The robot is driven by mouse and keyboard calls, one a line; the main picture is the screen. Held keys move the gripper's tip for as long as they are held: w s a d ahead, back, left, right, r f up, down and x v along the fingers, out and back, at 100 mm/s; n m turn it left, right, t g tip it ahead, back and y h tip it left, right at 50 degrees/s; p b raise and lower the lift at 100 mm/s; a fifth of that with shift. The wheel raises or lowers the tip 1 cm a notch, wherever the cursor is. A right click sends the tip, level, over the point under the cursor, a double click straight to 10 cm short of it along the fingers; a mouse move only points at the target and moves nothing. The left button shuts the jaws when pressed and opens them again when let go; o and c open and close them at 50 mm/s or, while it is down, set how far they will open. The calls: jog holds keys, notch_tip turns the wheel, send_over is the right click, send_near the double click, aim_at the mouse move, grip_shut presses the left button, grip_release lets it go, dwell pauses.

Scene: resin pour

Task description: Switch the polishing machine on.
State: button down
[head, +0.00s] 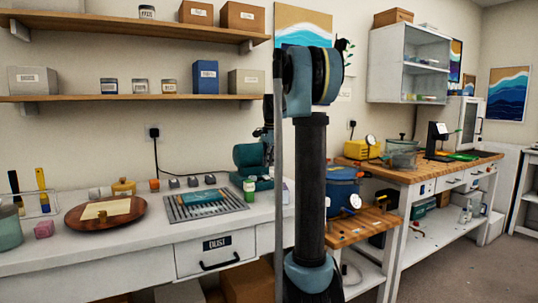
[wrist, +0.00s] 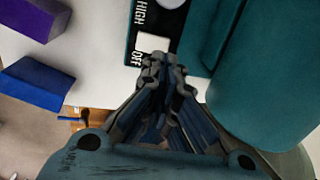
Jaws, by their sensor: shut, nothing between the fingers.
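The polishing machine (head: 250,156) is teal and stands at the right end of the white bench, partly hidden behind my arm. In the wrist view its teal body (wrist: 262,70) fills the right side. Its black switch panel (wrist: 134,52) carries the words HIGH and OFF, with a white switch (wrist: 152,43) between them. My gripper (wrist: 163,62) is shut and empty, its tips at the lower edge of the white switch in the picture. I cannot tell whether they touch it. The switch's position is not clear. In the head view the gripper is mostly hidden by my arm.
A purple block (wrist: 38,14) and a blue block (wrist: 36,83) lie left of the machine in the wrist view. A slatted tray (head: 207,205) and a round wooden board (head: 75,218) lie further left. Shelves (head: 140,99) hang above.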

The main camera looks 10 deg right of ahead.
aim_at(266, 177)
jog(key=shift+w+f, duration=0.15)
jog(key=shift+f, duration=0.9)
jog(key=shift+w+f, duration=0.15)
jog(key=shift+f, duration=0.85)
jog(key=shift+a+f, duration=0.1)
